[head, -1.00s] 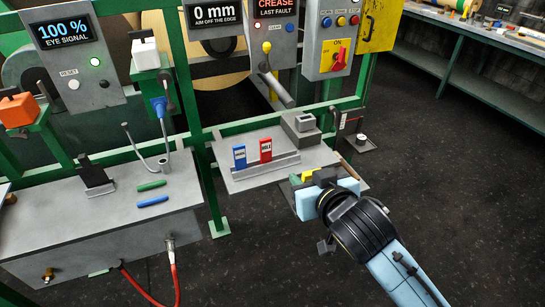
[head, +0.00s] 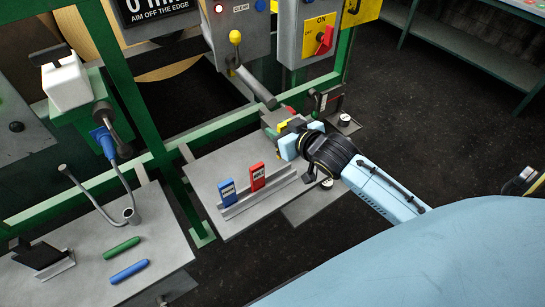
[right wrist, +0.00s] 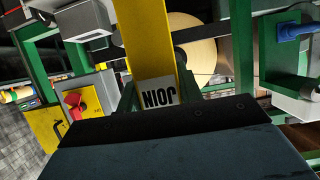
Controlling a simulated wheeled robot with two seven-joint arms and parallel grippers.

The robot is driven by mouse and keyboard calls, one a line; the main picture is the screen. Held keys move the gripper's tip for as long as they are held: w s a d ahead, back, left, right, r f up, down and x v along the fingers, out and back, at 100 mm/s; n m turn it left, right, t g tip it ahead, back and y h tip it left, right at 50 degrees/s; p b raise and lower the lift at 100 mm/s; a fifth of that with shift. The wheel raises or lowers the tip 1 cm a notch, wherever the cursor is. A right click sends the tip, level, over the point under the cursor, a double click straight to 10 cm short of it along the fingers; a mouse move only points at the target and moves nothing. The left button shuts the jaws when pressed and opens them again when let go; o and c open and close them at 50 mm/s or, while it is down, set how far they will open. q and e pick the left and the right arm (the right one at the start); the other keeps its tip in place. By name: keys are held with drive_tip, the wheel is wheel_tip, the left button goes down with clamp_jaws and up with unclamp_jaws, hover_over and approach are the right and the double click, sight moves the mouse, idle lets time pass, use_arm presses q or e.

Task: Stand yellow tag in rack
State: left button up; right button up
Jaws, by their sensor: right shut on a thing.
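The yellow tag (right wrist: 150,45) rises from my right gripper's jaws in the right wrist view, with a white label reading JOIN upside down. In the head view only a small yellow part (head: 283,127) shows at the jaws. My right gripper (head: 287,132) is shut on it above the back right of the grey shelf. The rack (head: 262,195) is a grey slotted rail on the shelf. A blue tag (head: 227,192) and a red tag (head: 257,176) stand in it, leaving bare rail to the right of the red one. My left gripper is not in view.
The grey shelf (head: 205,172) has bare room behind the rack. A grey block is mostly hidden behind my right gripper. Green and blue sticks (head: 128,271) lie on the left bench.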

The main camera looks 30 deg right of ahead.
drive_tip(key=f+b, duration=0.1)
drive_tip(key=f, duration=0.5)
drive_tip(key=shift+d+f, duration=0.1)
drive_tip(key=shift+d, duration=0.1)
wheel_tip(320, 180, down, 4)
drive_tip(key=shift+r+b, duration=0.1)
drive_tip(key=shift+b, duration=0.4)
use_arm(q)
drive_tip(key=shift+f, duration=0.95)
use_arm(e)
drive_tip(key=o, duration=1)
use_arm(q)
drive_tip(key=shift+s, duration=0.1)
